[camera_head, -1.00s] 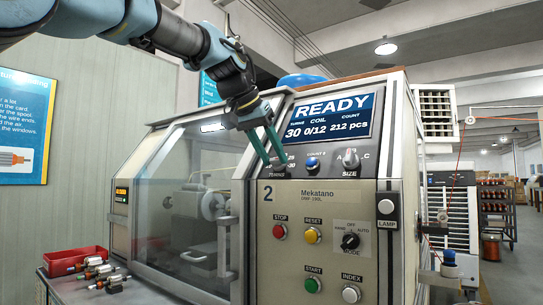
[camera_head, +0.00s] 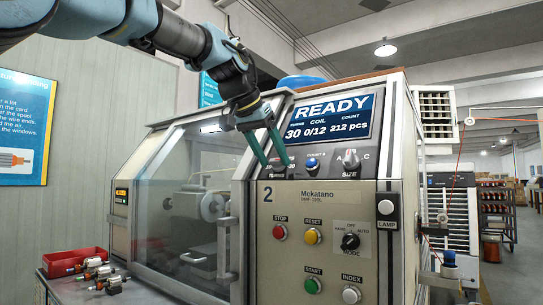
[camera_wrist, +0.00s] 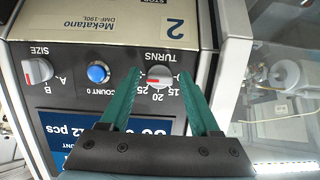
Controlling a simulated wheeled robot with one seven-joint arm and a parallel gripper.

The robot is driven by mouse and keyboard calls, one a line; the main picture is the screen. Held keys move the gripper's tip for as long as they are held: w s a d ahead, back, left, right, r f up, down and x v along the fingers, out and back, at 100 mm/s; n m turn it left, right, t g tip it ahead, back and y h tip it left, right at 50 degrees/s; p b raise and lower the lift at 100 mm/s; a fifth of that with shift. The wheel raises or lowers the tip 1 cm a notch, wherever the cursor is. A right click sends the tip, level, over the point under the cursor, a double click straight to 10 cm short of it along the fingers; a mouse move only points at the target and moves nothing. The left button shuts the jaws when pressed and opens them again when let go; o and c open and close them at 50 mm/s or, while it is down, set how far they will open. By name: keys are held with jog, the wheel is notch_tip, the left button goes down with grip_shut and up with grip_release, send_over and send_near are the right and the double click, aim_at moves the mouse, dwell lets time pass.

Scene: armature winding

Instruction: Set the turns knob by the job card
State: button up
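The turns knob (camera_wrist: 158,76) is a pale round dial with a red pointer mark on the machine's dark panel. The wrist view shows it upside down, with 15, 20 and 25 readable beside it. My gripper (camera_wrist: 160,74) is open, with one green finger on each side of the knob; I cannot tell whether either finger touches it. In the head view my gripper (camera_head: 276,166) is at the panel's left end and largely covers the knob. The display (camera_head: 332,119) reads READY, turns 30, coil 0/12, count 212 pcs. No job card is identifiable.
The blue count button (camera_wrist: 98,73) and the size knob (camera_wrist: 38,71) lie beside the turns knob. Below are the stop (camera_head: 280,232), reset (camera_head: 313,236) and start (camera_head: 313,286) buttons and the mode knob (camera_head: 350,241). A red tray (camera_head: 75,261) stands at left.

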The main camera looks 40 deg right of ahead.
jog(key=shift+o, duration=0.5)
jog(key=shift+r, duration=0.1)
jog(key=shift+a+r, duration=0.25)
jog(key=b+v, duration=0.1)
jog(key=v, duration=0.9)
jog(key=shift+f, duration=0.1)
